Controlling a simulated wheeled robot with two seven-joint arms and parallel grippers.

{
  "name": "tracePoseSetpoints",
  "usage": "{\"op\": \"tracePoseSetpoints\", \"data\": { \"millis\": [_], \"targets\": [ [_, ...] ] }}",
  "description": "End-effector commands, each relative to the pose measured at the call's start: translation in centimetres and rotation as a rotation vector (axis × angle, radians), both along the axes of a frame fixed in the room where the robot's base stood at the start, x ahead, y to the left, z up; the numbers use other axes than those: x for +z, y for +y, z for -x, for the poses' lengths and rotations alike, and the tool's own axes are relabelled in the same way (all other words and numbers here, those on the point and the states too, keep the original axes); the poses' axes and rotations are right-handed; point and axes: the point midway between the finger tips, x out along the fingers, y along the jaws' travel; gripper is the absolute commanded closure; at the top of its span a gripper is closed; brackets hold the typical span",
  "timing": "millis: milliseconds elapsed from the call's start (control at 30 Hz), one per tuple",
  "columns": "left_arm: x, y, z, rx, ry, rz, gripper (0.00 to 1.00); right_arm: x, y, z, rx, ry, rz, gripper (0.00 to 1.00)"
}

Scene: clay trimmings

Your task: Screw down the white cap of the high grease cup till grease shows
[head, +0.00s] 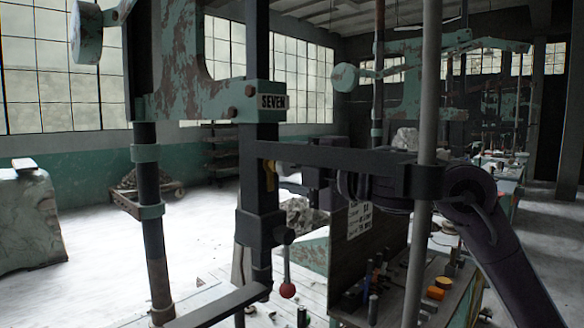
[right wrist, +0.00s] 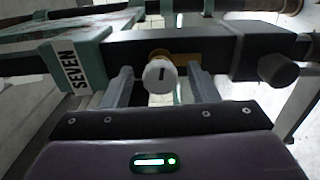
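The white cap (right wrist: 158,76) of the grease cup shows in the right wrist view with a dark mark on its face. Its brass-coloured body (right wrist: 180,57) sits behind it against a dark bar of the press marked SEVEN. My right gripper (right wrist: 160,88) is open. One finger stands on each side of the cap, with a visible gap on both sides. In the head view my right gripper (head: 291,178) reaches in from the right, beside the brass cup (head: 270,175) on the dark post. I see no grease. My left gripper is not in view.
A dark horizontal bar (head: 345,162) crosses just above my right gripper, and a grey upright pole (head: 420,240) stands in front of my right arm. A red-knobbed lever (head: 287,290) hangs below. A bench with several tools (head: 430,290) is at the lower right.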

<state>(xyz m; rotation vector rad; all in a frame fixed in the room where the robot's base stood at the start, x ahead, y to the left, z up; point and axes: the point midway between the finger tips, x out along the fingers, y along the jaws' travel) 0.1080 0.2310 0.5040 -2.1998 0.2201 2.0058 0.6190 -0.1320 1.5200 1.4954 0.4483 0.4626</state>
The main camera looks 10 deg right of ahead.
Motion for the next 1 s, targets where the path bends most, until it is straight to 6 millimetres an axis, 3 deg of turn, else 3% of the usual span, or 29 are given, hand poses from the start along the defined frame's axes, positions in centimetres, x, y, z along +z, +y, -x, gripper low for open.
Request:
{"op": "tracePoseSetpoints", "data": {
  "millis": [267,700,1000],
  "targets": [
    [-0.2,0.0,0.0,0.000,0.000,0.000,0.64,-0.1,-0.1,0.2,0.001,-0.001,0.002,0.46],
    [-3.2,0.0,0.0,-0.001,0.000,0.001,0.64,-0.3,-3.8,5.5,-0.001,-0.003,0.002,0.46],
    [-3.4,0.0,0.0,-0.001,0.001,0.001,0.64,0.0,-4.3,6.5,0.001,-0.001,0.001,0.46]
  ]
}}
